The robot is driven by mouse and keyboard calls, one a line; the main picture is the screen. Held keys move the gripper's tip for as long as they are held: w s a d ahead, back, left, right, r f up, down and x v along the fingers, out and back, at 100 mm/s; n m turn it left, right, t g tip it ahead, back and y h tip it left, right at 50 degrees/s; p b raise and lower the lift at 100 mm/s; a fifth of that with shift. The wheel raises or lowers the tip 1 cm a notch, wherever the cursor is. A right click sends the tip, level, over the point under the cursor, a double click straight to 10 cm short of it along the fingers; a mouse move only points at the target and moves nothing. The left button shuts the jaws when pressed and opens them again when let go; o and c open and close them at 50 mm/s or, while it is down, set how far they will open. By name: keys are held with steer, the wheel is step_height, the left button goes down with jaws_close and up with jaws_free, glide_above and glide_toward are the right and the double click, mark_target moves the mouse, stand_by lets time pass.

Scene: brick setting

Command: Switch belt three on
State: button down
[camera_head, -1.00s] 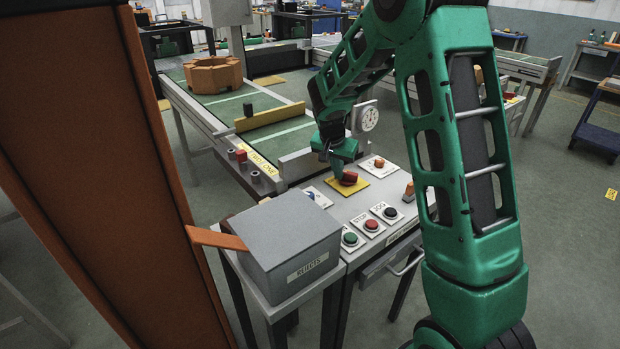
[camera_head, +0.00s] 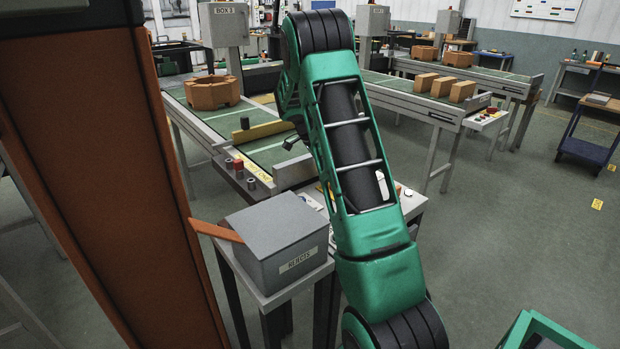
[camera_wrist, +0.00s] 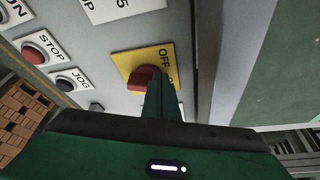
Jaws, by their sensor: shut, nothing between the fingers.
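In the wrist view a red rotary knob (camera_wrist: 138,80) sits on a yellow plate (camera_wrist: 122,59) on a grey control panel (camera_wrist: 92,42). The word OFF shows on the plate, and a further label is partly covered by my finger. My gripper (camera_wrist: 160,78) is shut and empty, its tip overlapping the right side of the knob. I cannot tell whether they touch. In the head view my arm hides the gripper, the knob and most of the panel (camera_head: 412,203). No label naming belt three is readable.
A red STOP button (camera_wrist: 34,55) and a dark JOG button (camera_wrist: 66,83) sit left of the knob. A grey rejects box (camera_head: 272,240) stands left of my arm. An orange post (camera_head: 95,170) blocks the far left. A conveyor (camera_head: 225,118) carries an orange ring-shaped block (camera_head: 212,93).

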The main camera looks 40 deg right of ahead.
steer(key=m, duration=0.2)
steer(key=shift+w+d+f+m+g, duration=0.1)
steer(key=shift+w+d+m+g, duration=0.2)
steer(key=shift+d+g, duration=0.1)
steer(key=shift+w+d+m+g+y, duration=0.1)
steer(key=shift+d+m+g+y, duration=0.15)
steer(key=shift+m, duration=0.45)
steer(key=shift+d+m+g+y, duration=0.15)
steer(key=shift+m+y, duration=0.2)
steer(key=shift+m, duration=0.35)
steer(key=v, duration=1.1)
